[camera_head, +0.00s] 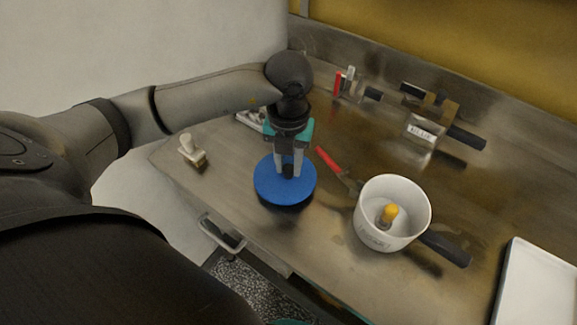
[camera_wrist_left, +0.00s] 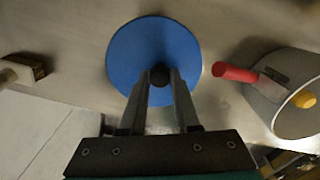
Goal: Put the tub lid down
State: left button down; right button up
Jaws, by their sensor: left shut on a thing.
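The tub lid (camera_head: 272,186) is a round blue disc with a dark knob in its middle. It also shows in the left wrist view (camera_wrist_left: 130,55), where the knob (camera_wrist_left: 159,75) sits between my fingers. My left gripper (camera_head: 289,172) is shut on the lid's knob from above. The lid is level, over the metal worktop, with a dark shadow under its near edge; I cannot tell whether it touches the worktop. A white tub (camera_head: 370,228) stands open to the right, with a yellow-topped thing (camera_head: 390,212) inside. My right gripper is not in view.
A red-handled scraper (camera_head: 326,160) lies between lid and tub, and a brush (camera_head: 191,150) lies to the left. A dark handle (camera_head: 446,249) lies by the tub. Metal tools (camera_head: 425,128) are at the back, and a white tray (camera_head: 540,285) is at the right.

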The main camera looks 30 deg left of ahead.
aim_at(288, 167)
pick_arm(q)
jog(key=shift+f, duration=0.75)
jog(key=shift+f, duration=0.1)
jog(key=c, duration=0.6)
grip_release()
jog(key=shift+r, duration=0.25)
notch_tip(288, 167, up, 12)
jog(key=shift+f+p, duration=0.1)
jog(key=shift+p, duration=0.55)
